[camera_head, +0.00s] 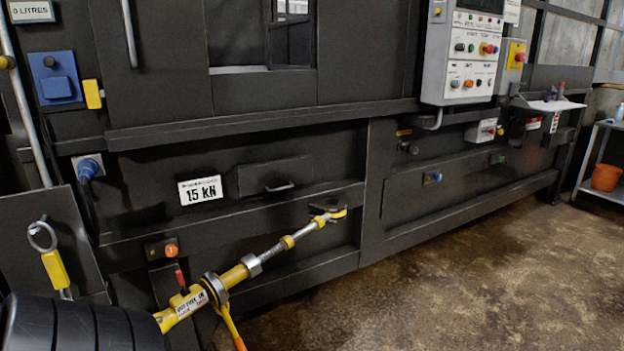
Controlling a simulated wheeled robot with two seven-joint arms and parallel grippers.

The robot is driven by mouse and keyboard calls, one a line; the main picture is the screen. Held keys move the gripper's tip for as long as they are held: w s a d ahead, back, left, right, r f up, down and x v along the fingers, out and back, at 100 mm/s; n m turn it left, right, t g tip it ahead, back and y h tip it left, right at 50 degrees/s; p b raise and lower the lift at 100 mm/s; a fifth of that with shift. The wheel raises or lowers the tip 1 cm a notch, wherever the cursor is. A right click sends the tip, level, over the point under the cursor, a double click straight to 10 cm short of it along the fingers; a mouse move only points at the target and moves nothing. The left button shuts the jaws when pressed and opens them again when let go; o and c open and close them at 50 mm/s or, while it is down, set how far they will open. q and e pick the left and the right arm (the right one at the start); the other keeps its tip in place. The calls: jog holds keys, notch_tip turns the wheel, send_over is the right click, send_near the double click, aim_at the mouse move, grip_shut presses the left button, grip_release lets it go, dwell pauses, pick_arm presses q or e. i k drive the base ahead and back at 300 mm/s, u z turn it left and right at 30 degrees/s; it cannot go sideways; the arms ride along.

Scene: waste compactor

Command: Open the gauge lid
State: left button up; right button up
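A dark rectangular lid (275,175) with a small pale bar handle (280,187) is set in the black front of the compactor, left of the middle of the view. It lies flat against the front and looks closed. It is the likely gauge lid, though no gauge shows. A white plate reading 15 kN (200,190) is just left of it. Neither of my grippers is in view, and nothing touches the lid.
A yellow and silver ratchet-like bar (245,268) slants across the front below the lid. A ribbed black object (80,325) fills the bottom left corner. A grey control box (467,52) hangs at upper right. The floor (470,275) at right is clear; an orange bucket (606,177) stands on a shelf.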

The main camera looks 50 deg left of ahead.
aim_at(280, 174)
jog(key=u, duration=0.7)
jog(key=i, duration=1.45)
jog(key=u, duration=1.25)
